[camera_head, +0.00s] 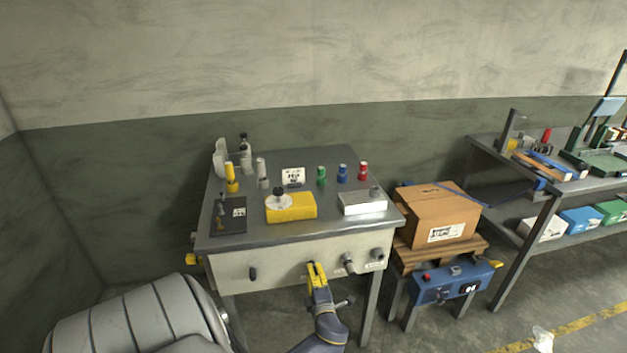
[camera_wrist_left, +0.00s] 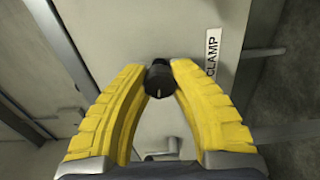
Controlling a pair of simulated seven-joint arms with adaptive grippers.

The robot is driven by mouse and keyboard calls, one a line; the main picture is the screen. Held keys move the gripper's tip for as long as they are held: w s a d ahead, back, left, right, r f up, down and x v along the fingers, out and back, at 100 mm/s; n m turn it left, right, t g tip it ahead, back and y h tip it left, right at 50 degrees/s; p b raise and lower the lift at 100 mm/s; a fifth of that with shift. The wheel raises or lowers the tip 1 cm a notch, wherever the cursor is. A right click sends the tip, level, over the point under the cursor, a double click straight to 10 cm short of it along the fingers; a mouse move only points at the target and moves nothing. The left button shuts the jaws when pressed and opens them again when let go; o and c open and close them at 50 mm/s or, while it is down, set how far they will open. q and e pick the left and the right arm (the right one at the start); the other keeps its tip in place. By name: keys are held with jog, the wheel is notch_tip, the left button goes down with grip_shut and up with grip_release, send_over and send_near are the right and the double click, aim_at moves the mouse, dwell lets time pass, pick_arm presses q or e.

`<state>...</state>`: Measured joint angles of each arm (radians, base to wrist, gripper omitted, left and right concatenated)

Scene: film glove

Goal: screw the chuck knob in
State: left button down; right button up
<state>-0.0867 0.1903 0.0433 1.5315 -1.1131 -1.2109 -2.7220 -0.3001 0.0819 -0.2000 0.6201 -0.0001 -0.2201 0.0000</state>
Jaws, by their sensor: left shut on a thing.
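My left gripper (camera_head: 313,266) is at the middle of the workbench's front panel (camera_head: 228,267). In the left wrist view, its yellow fingers (camera_wrist_left: 158,80) are closed on a small dark knob (camera_wrist_left: 158,76), one on each side of its end. I take this for the chuck knob, but no label naming it so is readable. A white label reading CLAMP (camera_wrist_left: 211,52) is on the panel beside it. In the head view the gripper hides the knob. My right gripper is not in view.
Other knobs (camera_head: 348,263) (camera_head: 377,255) stick out right of the gripper, and a dark handle (camera_head: 253,272) is to its left. A yellow block (camera_head: 292,208) and a silver box (camera_head: 361,203) sit on the benchtop. A cardboard box (camera_head: 437,212) stands to the right.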

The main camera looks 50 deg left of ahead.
pick_arm(q)
jog(key=shift+s+f+m, duration=0.15)
jog(key=shift+m, duration=1.35)
jog(key=c, duration=1)
grip_release()
jog(key=v, duration=1.2)
